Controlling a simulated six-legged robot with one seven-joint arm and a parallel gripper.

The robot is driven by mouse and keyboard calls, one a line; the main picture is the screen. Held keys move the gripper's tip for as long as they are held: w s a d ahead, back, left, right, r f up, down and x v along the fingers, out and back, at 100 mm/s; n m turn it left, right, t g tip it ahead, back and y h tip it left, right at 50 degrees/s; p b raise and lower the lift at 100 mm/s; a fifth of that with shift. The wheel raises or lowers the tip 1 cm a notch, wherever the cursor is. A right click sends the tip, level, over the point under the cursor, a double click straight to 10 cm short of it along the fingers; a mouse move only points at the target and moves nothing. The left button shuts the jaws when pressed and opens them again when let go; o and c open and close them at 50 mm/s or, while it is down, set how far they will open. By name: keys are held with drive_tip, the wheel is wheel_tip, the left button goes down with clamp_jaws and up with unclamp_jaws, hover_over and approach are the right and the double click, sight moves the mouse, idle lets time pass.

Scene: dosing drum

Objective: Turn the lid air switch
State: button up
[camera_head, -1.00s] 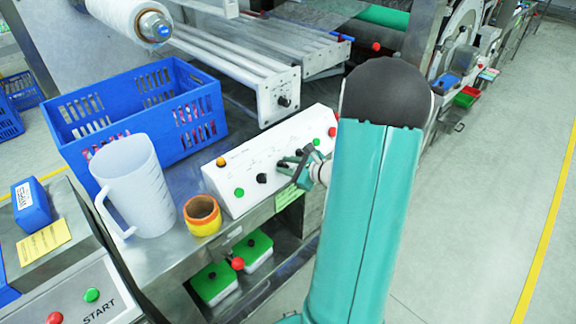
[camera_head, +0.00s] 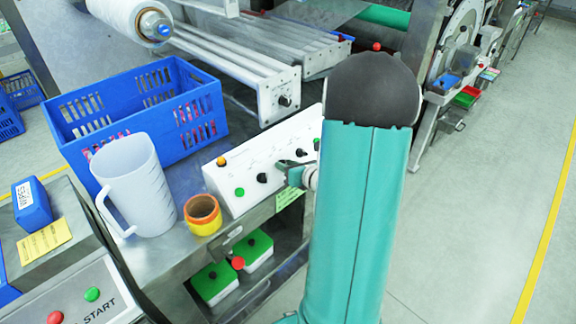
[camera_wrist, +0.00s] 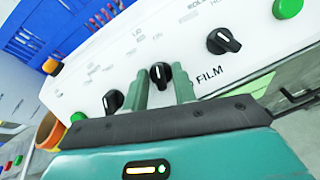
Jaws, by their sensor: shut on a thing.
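The white sloped control panel (camera_head: 240,172) bears black rotary knobs with white pointer marks. In the wrist view my gripper (camera_wrist: 161,84) has its two fingers on either side of the middle black knob (camera_wrist: 160,73) and is shut on it. Small lettering that seems to read LID stands above this knob. Another black knob (camera_wrist: 113,101) is to the left, and one (camera_wrist: 222,41) to the right; the word FILM is printed between the middle and right knobs. In the head view my gripper (camera_head: 285,168) is at the panel, and its fingers largely hide the held knob.
An orange button (camera_wrist: 50,66) and green buttons (camera_wrist: 287,8) are also on the panel. A blue crate (camera_head: 150,110), a white jug (camera_head: 135,185) and an orange-yellow roll (camera_head: 203,214) stand left of the panel. Metal rollers are behind it.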

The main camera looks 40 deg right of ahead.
drive_tip(key=shift+m+h, duration=0.4)
drive_tip(key=shift+m, duration=0.9)
drive_tip(key=o, duration=0.6)
drive_tip(key=shift+s+r+g, duration=0.1)
drive_tip(key=shift+g, duration=0.2)
